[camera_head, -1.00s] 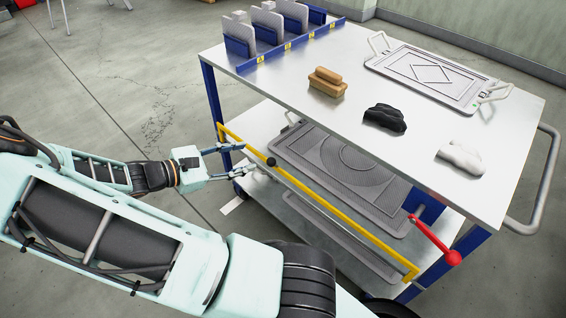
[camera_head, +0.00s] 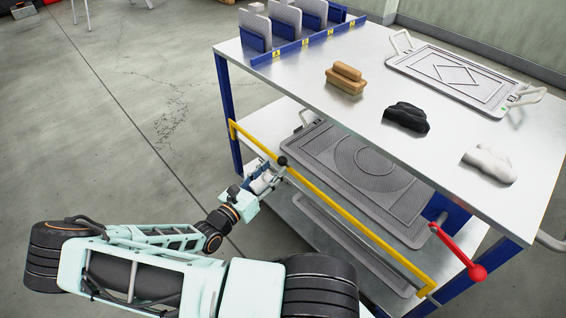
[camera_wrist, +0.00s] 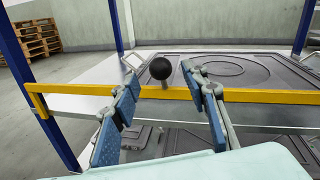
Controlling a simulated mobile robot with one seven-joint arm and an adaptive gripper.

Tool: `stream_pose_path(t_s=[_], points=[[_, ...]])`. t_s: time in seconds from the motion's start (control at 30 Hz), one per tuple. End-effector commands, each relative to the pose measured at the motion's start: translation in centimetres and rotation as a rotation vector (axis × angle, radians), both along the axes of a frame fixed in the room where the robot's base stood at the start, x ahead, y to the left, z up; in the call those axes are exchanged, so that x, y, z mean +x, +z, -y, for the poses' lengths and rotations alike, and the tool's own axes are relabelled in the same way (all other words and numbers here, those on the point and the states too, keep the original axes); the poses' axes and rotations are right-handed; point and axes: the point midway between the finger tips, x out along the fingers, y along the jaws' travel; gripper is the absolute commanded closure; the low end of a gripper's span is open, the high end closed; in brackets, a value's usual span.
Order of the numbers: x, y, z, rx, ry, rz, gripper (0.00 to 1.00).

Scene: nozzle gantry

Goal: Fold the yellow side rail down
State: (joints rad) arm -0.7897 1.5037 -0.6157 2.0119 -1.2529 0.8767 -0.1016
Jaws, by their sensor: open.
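The yellow side rail (camera_head: 352,220) runs along the near side of the cart at the height of its middle shelf, and looks raised. It crosses the wrist view (camera_wrist: 262,96) from side to side. A black ball knob (camera_head: 282,160) stands at the rail, left of its middle. The knob also shows in the wrist view (camera_wrist: 160,68), between my two blue-padded fingers. My gripper (camera_wrist: 161,84) is open, one finger to either side of the knob. I see no contact with the knob or rail. In the head view my gripper (camera_head: 269,174) is just below the knob.
A red lever (camera_head: 455,250) is at the rail's right end. Grey plates (camera_head: 345,170) lie on the shelves behind the rail. The cart top (camera_head: 300,85) holds a brush (camera_head: 345,78), black and white cloths, and a handled plate. Open floor lies left.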

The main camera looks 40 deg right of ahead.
Motion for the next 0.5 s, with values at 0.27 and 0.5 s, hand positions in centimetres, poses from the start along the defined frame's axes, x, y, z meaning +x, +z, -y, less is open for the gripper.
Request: stream_pose_path(t_s=[0.27, 0.5], points=[[1.1, -0.2, 4.4, 0.000, -0.002, 0.001, 0.59], [1.5, 0.0, 5.5, 0.001, -0.002, 0.001, 0.59]])
